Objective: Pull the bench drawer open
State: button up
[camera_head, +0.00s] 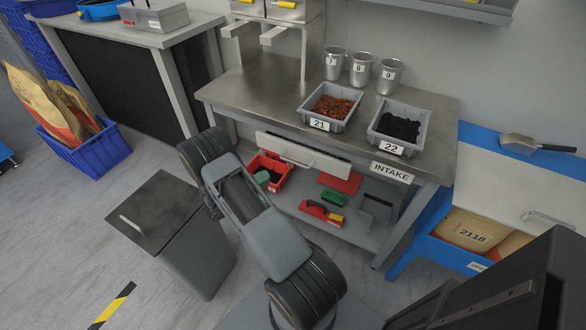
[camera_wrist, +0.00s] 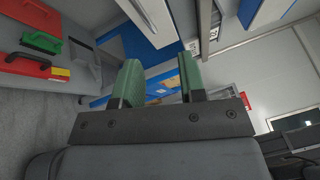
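The bench drawer (camera_head: 318,160) has a pale front with a bar handle, under the steel top of the workbench (camera_head: 262,88). A dark gap runs along its top edge; I cannot tell whether it stands slightly out. In the wrist view, a pale panel with a bar, which looks like the drawer front (camera_wrist: 156,18), is at the top, turned on its side. My gripper (camera_wrist: 160,82) has two green fingers spread apart with nothing between them. It is apart from the drawer handle.
Trays 21 (camera_head: 332,106) and 22 (camera_head: 399,126) and several metal cups stand on the bench. The lower shelf holds a red bin (camera_head: 268,170), brushes and a dustpan (camera_head: 377,209). A grey lidded bin (camera_head: 158,212) stands at left, a blue cabinet (camera_head: 425,250) at right.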

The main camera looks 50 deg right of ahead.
aim_at(294, 162)
jog(key=d+n, duration=0.1)
jog(key=d, duration=0.3)
jog(key=s+d+n+t, duration=0.1)
jog(key=d, duration=0.4)
jog(key=d+f+n+h, duration=0.1)
jog(key=d, duration=0.3)
jog(key=shift+s+d, duration=0.35)
jog(key=shift+d, duration=0.05)
grip_shut()
